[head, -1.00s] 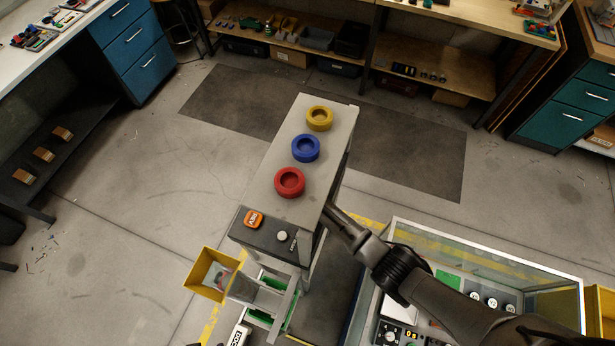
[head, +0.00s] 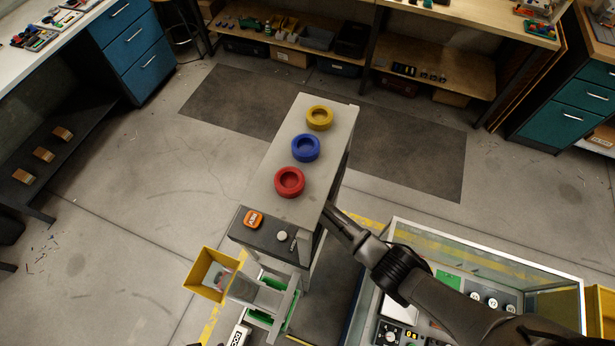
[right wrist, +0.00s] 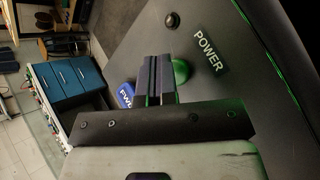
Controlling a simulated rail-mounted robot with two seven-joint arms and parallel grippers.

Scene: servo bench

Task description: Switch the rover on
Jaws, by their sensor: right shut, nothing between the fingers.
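In the right wrist view a dark panel (right wrist: 220,110) carries a white POWER label (right wrist: 208,56). A green round button (right wrist: 181,71) sits beside the label, partly hidden by my fingers. My right gripper (right wrist: 160,58) is shut and empty, its tips right at this button; I cannot tell whether they touch it. A blue FWD button (right wrist: 125,95) lies on the other side of the fingers. In the head view my right arm reaches the right side of the grey bench (head: 262,190), its tips hidden. My left gripper is not in view.
Yellow (head: 319,117), blue (head: 305,148) and red (head: 289,182) rings stand on the bench. An orange REV button (head: 253,219) and a pale round knob (head: 282,236) are at its front. A glass-walled case (head: 500,262) stands to the right; a yellow bin (head: 195,271) is front left.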

